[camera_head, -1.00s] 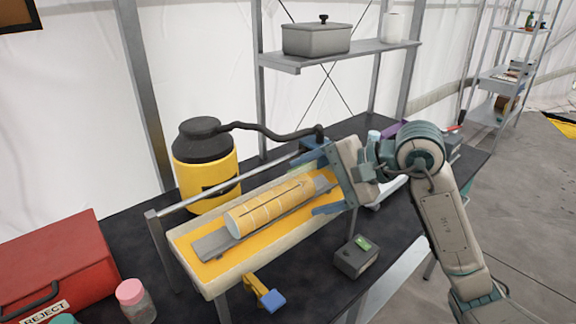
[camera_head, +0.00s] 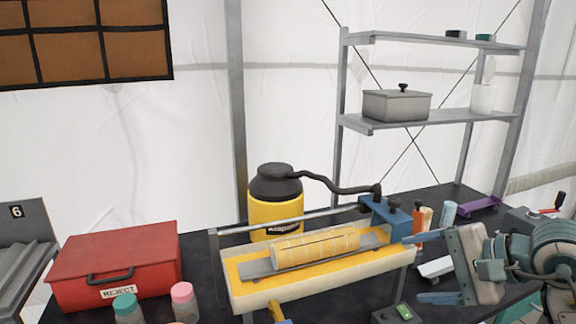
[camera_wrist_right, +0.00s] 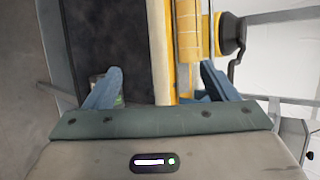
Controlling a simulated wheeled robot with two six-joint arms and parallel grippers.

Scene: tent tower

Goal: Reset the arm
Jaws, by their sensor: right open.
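My right gripper (camera_head: 418,268) is at the right of the head view, in front of the right end of the yellow-lined trough (camera_head: 236,290). Its two blue fingers are spread apart with nothing seen between them. In the right wrist view, the open fingers (camera_wrist_right: 155,88) show with the trough's pale wall (camera_wrist_right: 158,50) and the dark table between and beyond them. A pale yellow ribbed cylinder (camera_head: 300,248) lies on a grey rack in the trough, apart from the gripper. My left gripper is in neither view.
A red REJECT case (camera_head: 120,262) and two jars, one pink-lidded (camera_head: 184,300), stand at left. A yellow canister (camera_head: 275,205) with a black hose stands behind the trough. A small grey box (camera_head: 398,314) is in front. A shelf (camera_head: 420,120) holds a lidded grey bin (camera_head: 396,104).

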